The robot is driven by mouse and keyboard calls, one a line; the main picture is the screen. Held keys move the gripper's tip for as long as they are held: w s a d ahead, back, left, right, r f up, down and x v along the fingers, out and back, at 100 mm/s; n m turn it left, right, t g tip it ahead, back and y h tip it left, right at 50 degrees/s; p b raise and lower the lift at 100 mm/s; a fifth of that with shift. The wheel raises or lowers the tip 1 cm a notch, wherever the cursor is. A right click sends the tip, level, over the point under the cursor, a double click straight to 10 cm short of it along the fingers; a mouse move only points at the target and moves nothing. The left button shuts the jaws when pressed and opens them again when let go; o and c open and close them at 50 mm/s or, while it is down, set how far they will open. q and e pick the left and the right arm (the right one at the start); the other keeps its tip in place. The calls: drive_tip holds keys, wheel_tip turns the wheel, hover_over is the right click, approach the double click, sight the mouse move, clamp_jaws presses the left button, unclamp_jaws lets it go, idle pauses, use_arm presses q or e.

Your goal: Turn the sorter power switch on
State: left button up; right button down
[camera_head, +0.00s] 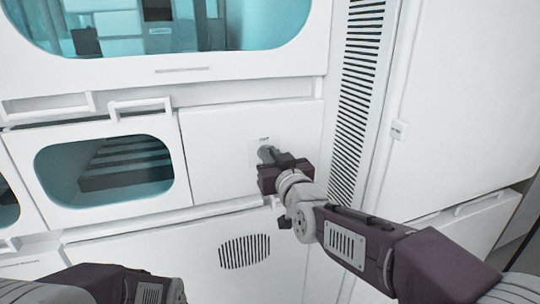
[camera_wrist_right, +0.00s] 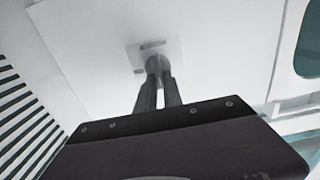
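The sorter power switch is a grey round knob (camera_head: 265,153) on a small pale plate on the white machine front. In the right wrist view the knob (camera_wrist_right: 153,64) sits between the fingertips, below a small dark slot mark on the plate (camera_wrist_right: 172,54). My right gripper (camera_head: 272,160) points at the panel, with its two dark fingers (camera_wrist_right: 156,78) close together and on either side of the knob. They look shut on it, and they hide part of it. My left gripper is out of view; only part of my left arm shows at the bottom left.
A drawer with a teal window (camera_head: 105,165) and a bar handle (camera_head: 140,108) is left of the switch. A large teal window (camera_head: 170,25) is above, a round vent (camera_head: 244,251) below. A slatted vent column (camera_head: 352,100) stands to the right.

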drive_tip(key=m+b, duration=0.3)
drive_tip(key=m, duration=0.3)
drive_tip(key=f+m+b, duration=0.1)
drive_tip(key=m+b, duration=0.3)
drive_tip(key=m, duration=0.1)
drive_tip(key=d+m+b, duration=0.1)
drive_tip(key=m+b, duration=0.3)
drive_tip(key=m, duration=0.2)
drive_tip(key=shift+w+d+f+m, duration=0.1)
drive_tip(key=shift+w+f+m, duration=0.1)
drive_tip(key=shift+f+m, duration=0.1)
drive_tip(key=shift+m, duration=0.3)
idle(0.5)
drive_tip(key=c, duration=1.5)
unclamp_jaws()
drive_tip(key=shift+r, duration=0.1)
